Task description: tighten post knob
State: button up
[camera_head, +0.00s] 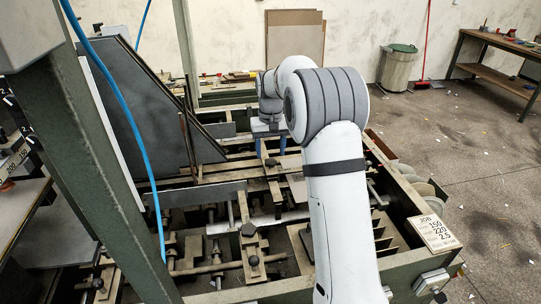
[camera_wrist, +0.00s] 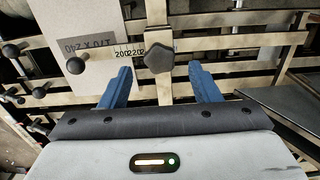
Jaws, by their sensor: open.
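A black lobed knob (camera_wrist: 160,58) sits on an upright metal post or bar in the wrist view, close to the middle. My gripper (camera_wrist: 159,70) is open, its two blue fingers left and right of the knob with clear space on both sides. I cannot tell how far the fingertips are above it. In the head view my gripper (camera_head: 269,138) hangs over the far part of the feeder frame, partly hidden by my arm. A dark knob (camera_head: 270,162) shows just below it. Whether the knob is tight cannot be seen.
Several other black knobs stand on the bars, such as one in the wrist view (camera_wrist: 82,118) and one in the head view (camera_head: 248,230). A grey printed board (camera_wrist: 85,45) lies left of the knob. A green post (camera_head: 95,160) and blue hose (camera_head: 140,140) stand at left.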

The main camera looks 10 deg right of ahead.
aim_at(270, 161)
jog(key=shift+f, duration=1.6)
jog(key=shift+c, duration=0.4)
jog(key=c, duration=0.9)
